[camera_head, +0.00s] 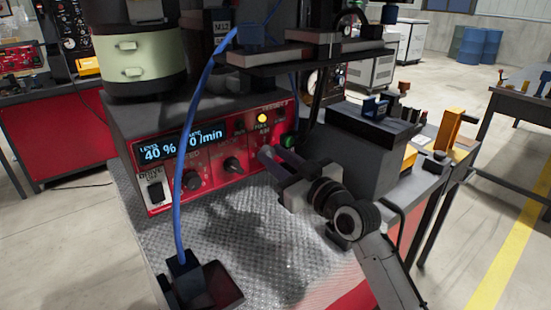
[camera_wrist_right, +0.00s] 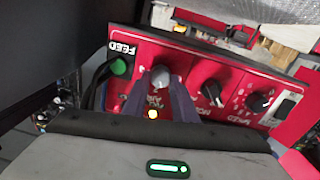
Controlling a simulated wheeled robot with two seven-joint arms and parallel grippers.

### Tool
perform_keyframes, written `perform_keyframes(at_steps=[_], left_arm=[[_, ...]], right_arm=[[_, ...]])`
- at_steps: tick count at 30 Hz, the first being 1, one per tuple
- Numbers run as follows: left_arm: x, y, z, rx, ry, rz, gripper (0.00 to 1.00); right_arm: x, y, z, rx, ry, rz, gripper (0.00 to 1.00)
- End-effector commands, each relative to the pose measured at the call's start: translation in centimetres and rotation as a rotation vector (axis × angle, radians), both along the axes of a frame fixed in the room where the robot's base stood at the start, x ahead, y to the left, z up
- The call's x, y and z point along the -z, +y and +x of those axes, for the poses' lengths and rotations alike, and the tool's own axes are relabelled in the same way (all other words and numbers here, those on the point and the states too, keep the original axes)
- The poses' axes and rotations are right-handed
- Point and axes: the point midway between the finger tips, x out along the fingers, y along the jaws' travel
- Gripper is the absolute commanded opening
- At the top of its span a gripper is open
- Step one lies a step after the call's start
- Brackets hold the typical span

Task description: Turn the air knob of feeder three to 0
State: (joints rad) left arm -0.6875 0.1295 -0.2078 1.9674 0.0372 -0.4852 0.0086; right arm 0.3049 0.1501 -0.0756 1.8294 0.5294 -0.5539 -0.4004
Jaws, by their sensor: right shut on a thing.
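In the right wrist view a grey round knob (camera_wrist_right: 161,76) sits between the finger tips, beside lettering that seems to read AIR. Its pointer and scale are largely hidden by the fingers. Two black knobs (camera_wrist_right: 212,91) (camera_wrist_right: 260,101) sit apart from the gripper. My left gripper is not in view.
A green button (camera_head: 288,142) and a yellow lamp (camera_head: 262,118) are close to the right gripper. A blue cable (camera_head: 181,170) hangs in front of the panel into a dark tray (camera_head: 228,291). A grey block (camera_head: 372,150) stands to the right.

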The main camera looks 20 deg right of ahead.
Motion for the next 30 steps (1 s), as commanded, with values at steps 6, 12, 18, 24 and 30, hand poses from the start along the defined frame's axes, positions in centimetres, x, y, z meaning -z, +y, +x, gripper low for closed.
perform_keyframes(at_steps=[6,12,18,24,30], left_arm=[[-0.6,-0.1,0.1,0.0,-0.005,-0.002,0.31],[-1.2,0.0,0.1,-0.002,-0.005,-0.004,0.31],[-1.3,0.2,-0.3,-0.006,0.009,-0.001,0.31],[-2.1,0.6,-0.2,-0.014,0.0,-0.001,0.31],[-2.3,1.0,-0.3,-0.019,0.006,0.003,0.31]], right_arm=[[0.0,0.0,0.0,-0.001,-0.07,-0.202,0.03],[-0.1,0.1,0.0,-0.001,-0.135,-0.381,0.03],[0.0,0.1,0.0,-0.001,-0.2,-0.558,0.03],[0.1,0.1,0.0,-0.001,-0.264,-0.735,0.03],[0.1,0.2,0.0,-0.001,-0.323,-0.893,0.03]])
